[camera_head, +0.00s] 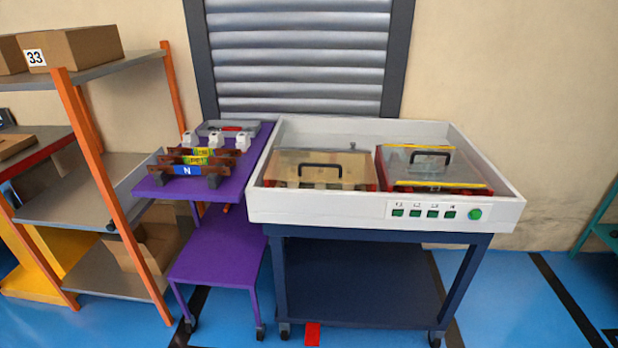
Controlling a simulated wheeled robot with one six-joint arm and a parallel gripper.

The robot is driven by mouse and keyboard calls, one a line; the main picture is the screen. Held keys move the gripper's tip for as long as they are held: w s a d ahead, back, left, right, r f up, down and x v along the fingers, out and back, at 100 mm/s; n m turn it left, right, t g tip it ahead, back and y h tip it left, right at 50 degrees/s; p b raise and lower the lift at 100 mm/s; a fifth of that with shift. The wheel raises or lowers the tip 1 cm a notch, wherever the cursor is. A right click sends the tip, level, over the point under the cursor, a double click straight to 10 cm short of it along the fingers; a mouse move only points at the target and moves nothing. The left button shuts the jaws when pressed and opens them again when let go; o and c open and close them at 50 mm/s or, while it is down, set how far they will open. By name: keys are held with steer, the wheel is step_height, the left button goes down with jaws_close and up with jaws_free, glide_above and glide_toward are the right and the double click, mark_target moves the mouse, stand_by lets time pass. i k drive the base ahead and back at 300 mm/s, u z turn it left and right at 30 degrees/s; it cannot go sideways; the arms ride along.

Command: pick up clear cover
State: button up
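A clear cover (345,157) with a black handle lies over the left bay of the white machine tray, above a tan base. A second clear cover (405,160) with a black handle and yellow strips along its edges lies over the right bay, above red parts. It appears slightly raised or tilted; I cannot tell exactly. Both covers are inside the walls of the white tray (330,212). My gripper is not in view.
A purple cart (225,262) at the left holds copper bars marked with labels (184,170) and small white parts. Green buttons (433,213) line the tray's front. An orange-framed shelf (70,208) with boxes stands far left. Blue floor is clear at right; a red pedal (312,334) lies below.

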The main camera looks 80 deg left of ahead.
mark_target(404, 165)
steer(key=u, duration=0.8)
steer(key=k, duration=1.05)
steer(key=u, duration=1.55)
steer(key=i, duration=0.95)
steer(key=z, duration=0.3)
